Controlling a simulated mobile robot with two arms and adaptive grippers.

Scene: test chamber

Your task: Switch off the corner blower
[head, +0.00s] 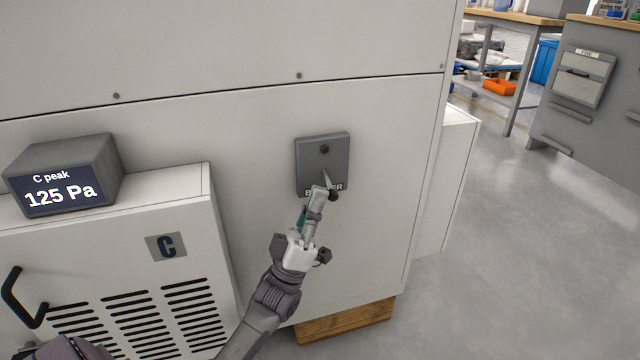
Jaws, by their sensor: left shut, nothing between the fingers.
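The blower switch (311,160) is a dark grey plate on the white chamber wall, with a label that is partly covered. Its small lever (327,181) points down, with a dark knob at the lower end. My left gripper (321,193) is shut and empty. Its fingertips are at the lower part of the plate, right beside the lever and over part of the label. I cannot tell whether they touch the lever. My right gripper is not in view.
A white unit marked C (190,200) with vents and a black handle (20,298) stands at the left. A display (62,178) on it reads "C peak 125 Pa". Grey floor (520,250) is clear at the right, before a grey cabinet (590,100).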

